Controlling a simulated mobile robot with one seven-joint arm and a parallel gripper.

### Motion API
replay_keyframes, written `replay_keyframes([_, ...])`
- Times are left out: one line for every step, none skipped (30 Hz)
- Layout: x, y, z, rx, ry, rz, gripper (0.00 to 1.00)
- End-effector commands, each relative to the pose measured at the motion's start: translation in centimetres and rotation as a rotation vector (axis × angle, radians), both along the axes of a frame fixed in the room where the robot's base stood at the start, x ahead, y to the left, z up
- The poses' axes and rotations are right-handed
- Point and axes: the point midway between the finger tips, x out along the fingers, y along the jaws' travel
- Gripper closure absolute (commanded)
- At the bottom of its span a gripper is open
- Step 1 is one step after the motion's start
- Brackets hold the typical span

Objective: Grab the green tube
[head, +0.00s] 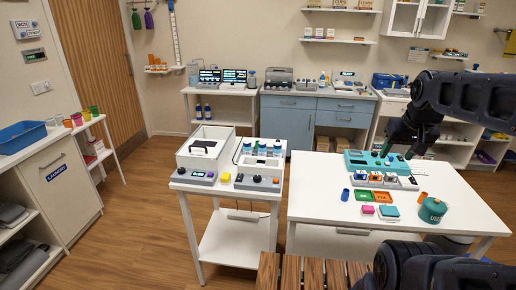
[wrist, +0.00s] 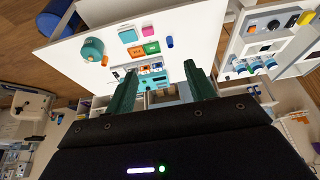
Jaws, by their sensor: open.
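I cannot make out a thing that is clearly a green tube. The right-hand white table (head: 330,190) bears a teal device (head: 366,162) at its back and a round green canister (head: 432,210) at its right. My gripper (head: 398,153) is above the table's back part, close to the teal device. In the wrist view my gripper (wrist: 160,70) has its two dark green fingers wide apart with nothing held between them. Small modules (wrist: 152,68) show beyond the fingertips, and the canister (wrist: 92,49) stands to their left. The gripper's dark body hides what lies below.
The table also holds a blue cup (head: 345,194), an orange tray (head: 367,210), a green tray (head: 362,196), a pink block (head: 368,210) and a teal block (head: 388,212). A white cart (head: 232,186) with bottles and boxes stands left. Floor shows between cart and left counter.

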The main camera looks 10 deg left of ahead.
Motion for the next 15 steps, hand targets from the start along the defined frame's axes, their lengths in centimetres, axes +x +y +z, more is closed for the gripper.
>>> replay_keyframes([0.1, 0.0, 0.0, 0.000, 0.000, -0.001, 0.46])
replay_keyframes([0.2, 0.0, 0.1, 0.002, 0.001, -0.003, 0.46])
replay_keyframes([0.4, 0.1, 0.3, 0.005, 0.003, -0.008, 0.46])
replay_keyframes([0.7, 0.2, 0.5, 0.009, 0.004, -0.014, 0.46])
replay_keyframes([1.1, 0.3, 0.7, 0.013, 0.007, -0.021, 0.46])
replay_keyframes([1.7, 0.4, 1.1, 0.022, 0.012, -0.034, 0.46])
replay_keyframes([2.3, 0.6, 1.4, 0.030, 0.016, -0.047, 0.46])
replay_keyframes([2.9, 0.8, 1.8, 0.038, 0.021, -0.061, 0.46])
replay_keyframes([3.9, 1.0, 2.3, 0.050, 0.028, -0.083, 0.46])
replay_keyframes([4.7, 1.3, 2.7, 0.060, 0.034, -0.101, 0.46])
replay_keyframes([5.5, 1.5, 3.1, 0.070, 0.040, -0.119, 0.46])
replay_keyframes([6.6, 1.8, 3.6, 0.082, 0.049, -0.145, 0.46])
replay_keyframes([7.4, 2.1, 4.0, 0.092, 0.054, -0.164, 0.46])
replay_keyframes([8.2, 2.4, 4.3, 0.101, 0.060, -0.183, 0.46])
replay_keyframes([9.3, 2.8, 4.7, 0.113, 0.068, -0.208, 0.46])
